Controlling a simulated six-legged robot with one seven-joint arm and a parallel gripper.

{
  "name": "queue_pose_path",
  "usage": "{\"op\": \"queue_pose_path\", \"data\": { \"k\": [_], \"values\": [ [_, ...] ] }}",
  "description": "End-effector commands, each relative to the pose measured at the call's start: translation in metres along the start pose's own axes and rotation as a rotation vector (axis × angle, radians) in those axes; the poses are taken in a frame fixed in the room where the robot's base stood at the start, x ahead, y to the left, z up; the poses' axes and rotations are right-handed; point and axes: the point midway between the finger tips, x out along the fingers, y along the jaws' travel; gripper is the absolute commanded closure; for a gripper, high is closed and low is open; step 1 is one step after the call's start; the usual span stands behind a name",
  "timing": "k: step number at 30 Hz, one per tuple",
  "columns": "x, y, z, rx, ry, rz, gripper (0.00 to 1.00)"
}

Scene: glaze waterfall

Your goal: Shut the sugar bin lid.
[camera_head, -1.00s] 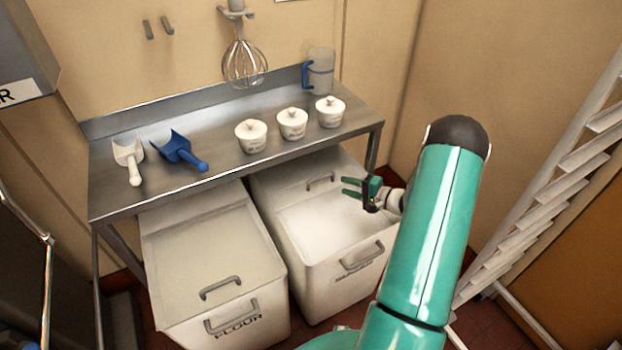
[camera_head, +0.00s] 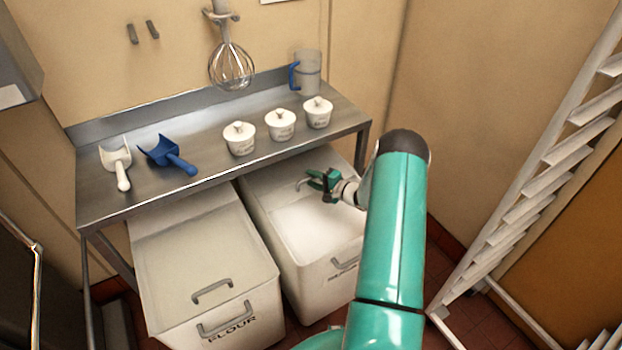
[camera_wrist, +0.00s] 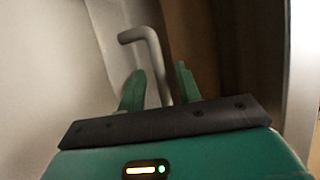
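The sugar bin (camera_head: 309,278) is the white right-hand bin under the table. It stands open at the front, with white sugar (camera_head: 312,228) showing. Its lid (camera_head: 268,187) is pushed back towards the table, with a grey handle (camera_head: 302,183) on it. My gripper (camera_head: 314,180) is at this handle, over the back of the opening. In the wrist view my gripper (camera_wrist: 160,82) is open, its two green fingers apart. The bent grey handle (camera_wrist: 152,50) runs down between the fingers; I cannot tell whether they touch it.
The flour bin (camera_head: 205,265) stands to the left, covered. The steel table (camera_head: 210,205) overhangs the backs of both bins. It carries white lidded pots (camera_head: 281,126), a jug (camera_head: 308,75) and scoops (camera_head: 165,155). A white slatted rack (camera_head: 540,180) stands at the right.

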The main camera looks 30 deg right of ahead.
Motion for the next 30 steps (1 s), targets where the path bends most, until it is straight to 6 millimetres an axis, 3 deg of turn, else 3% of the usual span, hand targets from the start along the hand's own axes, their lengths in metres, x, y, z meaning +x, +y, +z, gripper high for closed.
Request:
{"op": "queue_pose_path", "data": {
  "k": [4, 12, 17, 25, 30],
  "values": [
    [0.011, -0.001, 0.0, -0.001, -0.001, -0.001, 0.66],
    [0.013, 0.0, 0.0, 0.0, 0.0, -0.001, 0.66],
    [0.013, 0.0, 0.0, 0.0, 0.0, -0.001, 0.96],
    [0.01, 0.0, 0.001, 0.0, 0.0, -0.001, 0.96],
    [-0.007, 0.004, 0.007, 0.002, 0.002, 0.001, 0.96]
  ]
}}
